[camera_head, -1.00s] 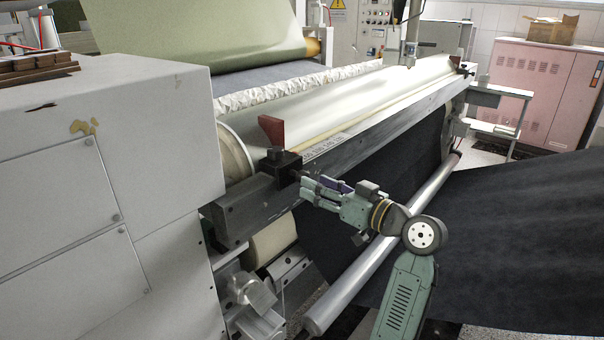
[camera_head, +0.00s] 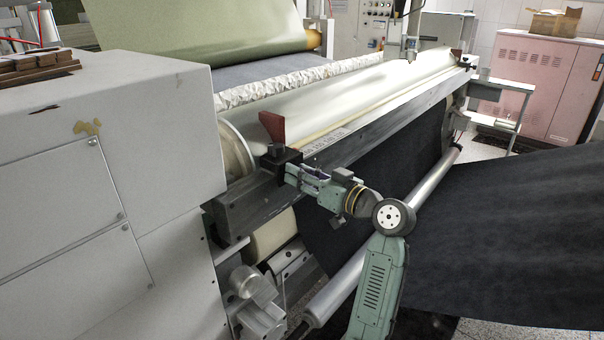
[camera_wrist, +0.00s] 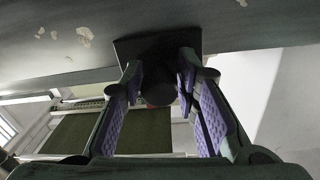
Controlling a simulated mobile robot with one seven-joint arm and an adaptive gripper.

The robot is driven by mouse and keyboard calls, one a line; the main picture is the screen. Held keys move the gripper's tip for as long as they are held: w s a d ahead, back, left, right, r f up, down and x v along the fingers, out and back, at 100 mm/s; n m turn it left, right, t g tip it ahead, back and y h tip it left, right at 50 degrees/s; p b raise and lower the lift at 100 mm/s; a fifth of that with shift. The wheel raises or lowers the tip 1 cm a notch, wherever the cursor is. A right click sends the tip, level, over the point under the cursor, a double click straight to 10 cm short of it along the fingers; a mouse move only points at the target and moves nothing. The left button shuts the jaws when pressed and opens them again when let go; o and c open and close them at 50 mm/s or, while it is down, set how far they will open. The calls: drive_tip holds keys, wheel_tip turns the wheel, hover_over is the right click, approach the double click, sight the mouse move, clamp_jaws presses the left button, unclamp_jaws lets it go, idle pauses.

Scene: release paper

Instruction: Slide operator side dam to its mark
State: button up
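The operator side dam shows in the head view as a red-brown plate (camera_head: 273,127) above a black clamp block (camera_head: 271,163), on the near end of the long rail. My gripper (camera_head: 291,172) is at the block's right side, level with it. In the wrist view my gripper (camera_wrist: 160,76) has its purple-padded fingers apart, with a dark round knob (camera_wrist: 158,92) between their tips. A dark block (camera_wrist: 125,48) lies behind the knob. I cannot tell whether the pads touch the knob. The mark cannot be made out.
The rail (camera_head: 385,125) runs away to the far right, with a scale strip (camera_head: 325,141) near the dam. A metal roller (camera_head: 240,150) lies behind the dam. A white machine housing (camera_head: 110,130) stands at left. Dark sheet (camera_head: 510,240) and a lower roller (camera_head: 335,290) lie below.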

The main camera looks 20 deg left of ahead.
clamp_jaws()
idle(0.3)
drive_tip(key=w, duration=0.1)
drive_tip(key=w+d+b, duration=0.1)
drive_tip(key=w, duration=0.1)
drive_tip(key=w+b, duration=0.1)
drive_tip(key=w, duration=0.1)
drive_tip(key=shift+d, duration=0.35)
drive_tip(key=shift+s, duration=0.1)
drive_tip(key=shift+o, duration=2.4)
unclamp_jaws()
drive_tip(key=shift+s+d, duration=0.1)
drive_tip(key=v, duration=1.1)
drive_tip(key=shift+s+d, duration=0.15)
drive_tip(key=shift+d, duration=0.25)
